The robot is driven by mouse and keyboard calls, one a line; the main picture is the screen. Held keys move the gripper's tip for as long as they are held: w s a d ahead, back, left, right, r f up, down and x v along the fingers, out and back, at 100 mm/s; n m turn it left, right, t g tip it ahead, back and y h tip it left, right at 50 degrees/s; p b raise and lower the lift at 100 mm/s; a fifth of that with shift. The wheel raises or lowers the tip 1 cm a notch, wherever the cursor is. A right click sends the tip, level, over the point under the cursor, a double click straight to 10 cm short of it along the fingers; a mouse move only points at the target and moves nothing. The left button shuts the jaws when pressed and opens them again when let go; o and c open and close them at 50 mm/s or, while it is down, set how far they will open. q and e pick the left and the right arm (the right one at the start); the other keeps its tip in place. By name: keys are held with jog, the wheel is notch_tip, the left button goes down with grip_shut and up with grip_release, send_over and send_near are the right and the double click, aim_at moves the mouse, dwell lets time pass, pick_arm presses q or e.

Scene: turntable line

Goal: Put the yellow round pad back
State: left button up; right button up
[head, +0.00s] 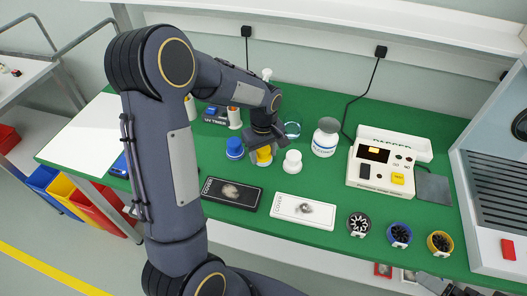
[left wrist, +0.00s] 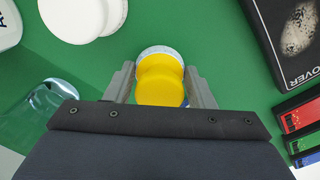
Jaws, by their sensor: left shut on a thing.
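The yellow round pad (head: 264,156) is between the blue round pad (head: 234,148) and the white round pad (head: 292,162) on the green table. My left gripper (head: 263,143) reaches down over it from above and is shut on it. In the left wrist view the yellow pad (left wrist: 161,88), with a pale rim at its far end, sits between the two grey fingers (left wrist: 159,72). Whether its underside touches the table is hard to tell. Grey parts at the bottom right edge of the head view may be my right gripper (head: 440,284), cut off.
A beige tester (head: 382,166) and several small round fans (head: 399,234) are farther right.

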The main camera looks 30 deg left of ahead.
aim_at(263, 149)
pick_arm(q)
jog(key=o, duration=0.9)
jog(key=shift+f, duration=0.1)
jog(key=shift+o, duration=0.2)
notch_tip(263, 149, up, 12)
jog(key=shift+f, duration=0.1)
jog(key=s+d+m+t+h, duration=0.1)
jog(key=s+d+m+t, duration=0.1)
jog(key=s, duration=0.5)
jog(key=s+d+r+m+t+h, duration=0.1)
jog(key=s+d+m, duration=0.1)
jog(key=s+m, duration=0.2)
jog(key=s+d+r+m+t+h, duration=0.1)
jog(key=s+d+m+t, duration=0.1)
jog(key=s, duration=0.9)
jog(key=shift+d+r+m+t+h, duration=0.15)
jog(key=shift+d+m+t+h, duration=0.25)
jog(key=shift+m, duration=0.6)
jog(key=shift+d, duration=0.1)
